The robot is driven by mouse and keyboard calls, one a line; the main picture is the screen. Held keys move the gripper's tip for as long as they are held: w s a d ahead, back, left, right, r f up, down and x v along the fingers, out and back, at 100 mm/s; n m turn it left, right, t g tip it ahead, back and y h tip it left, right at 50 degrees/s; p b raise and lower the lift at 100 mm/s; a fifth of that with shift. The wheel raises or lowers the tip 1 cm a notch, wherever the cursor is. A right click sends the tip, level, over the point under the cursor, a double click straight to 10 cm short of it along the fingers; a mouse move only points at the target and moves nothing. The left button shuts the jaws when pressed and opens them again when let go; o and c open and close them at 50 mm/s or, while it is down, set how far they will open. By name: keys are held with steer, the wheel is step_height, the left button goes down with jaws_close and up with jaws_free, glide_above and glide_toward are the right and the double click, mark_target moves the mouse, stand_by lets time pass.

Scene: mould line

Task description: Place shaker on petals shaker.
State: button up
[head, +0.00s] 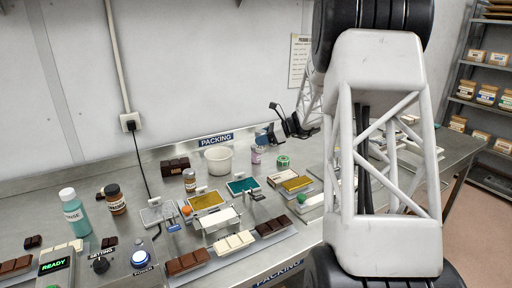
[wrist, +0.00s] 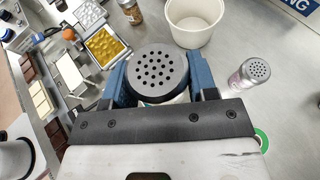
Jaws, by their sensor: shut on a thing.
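My gripper (wrist: 157,82) is shut on a shaker (wrist: 158,72) with a grey, perforated round top, held between its blue fingers. Its body is mostly hidden below the top. In the head view my gripper (head: 263,137) is small and partly dark, and I cannot make out the held shaker clearly. A second shaker (wrist: 249,73) with a grey perforated lid and a pinkish label stands to the right of my gripper in the wrist view, apart from the held one. It also appears in the head view (head: 257,154). Its label is too small to read.
A white tub (wrist: 195,22) and an amber jar (wrist: 131,11) stand near my gripper. A green roll (head: 283,161) is close by. Mould trays (head: 207,201) and chocolate bars (head: 186,263) crowd the front. Bare steel bench shows around the second shaker.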

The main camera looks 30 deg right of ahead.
steer(key=w+d, duration=0.3)
steer(key=w, duration=0.4)
steer(key=w+d+f, duration=0.1)
steer(key=w+d, duration=0.1)
steer(key=w, duration=0.5)
steer(key=shift+d+f, duration=0.2)
steer(key=shift+d, duration=0.2)
steer(key=shift+w+d+f, duration=0.2)
steer(key=shift+w+f, duration=0.1)
steer(key=shift+w, duration=0.1)
steer(key=shift+f, duration=1.5)
steer(key=shift+f, duration=0.15)
steer(key=o, duration=1)
steer(key=shift+c, duration=0.2)
